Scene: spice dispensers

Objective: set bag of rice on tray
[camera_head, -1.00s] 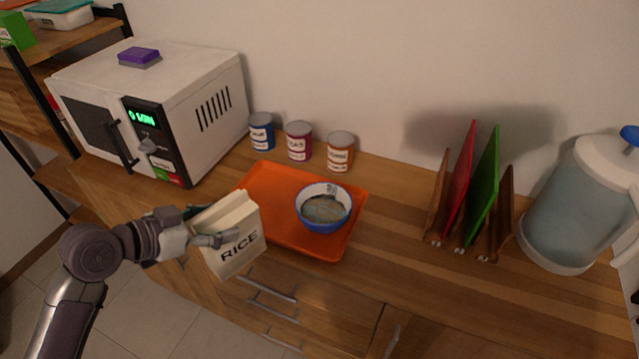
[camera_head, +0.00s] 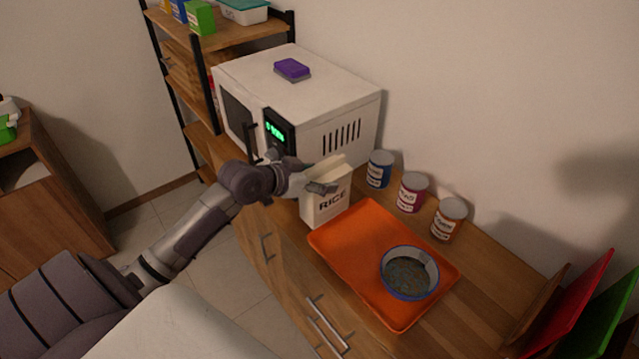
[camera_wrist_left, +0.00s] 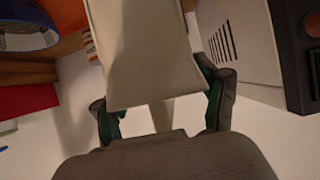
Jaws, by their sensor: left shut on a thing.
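The bag of rice (camera_head: 326,206) is cream with dark RICE lettering and looks upright. My left gripper (camera_head: 322,187) is shut on it near its upper part. In the head view the bag shows at the far left corner of the orange tray (camera_head: 352,262), in front of the microwave; I cannot tell whether its base touches anything. In the left wrist view the bag (camera_wrist_left: 145,55) fills the middle between the two fingers (camera_wrist_left: 162,115). A blue-rimmed bowl (camera_head: 408,292) with greyish contents sits on the tray's right part. My right gripper is not in view.
A white microwave (camera_head: 345,105) with a purple sponge (camera_head: 292,68) on top stands behind the bag. Blue (camera_head: 379,170), magenta (camera_head: 411,192) and orange (camera_head: 448,218) labelled cans line the wall. The tray is bare left of the bowl. Upright red and green boards (camera_head: 570,305) stand at right.

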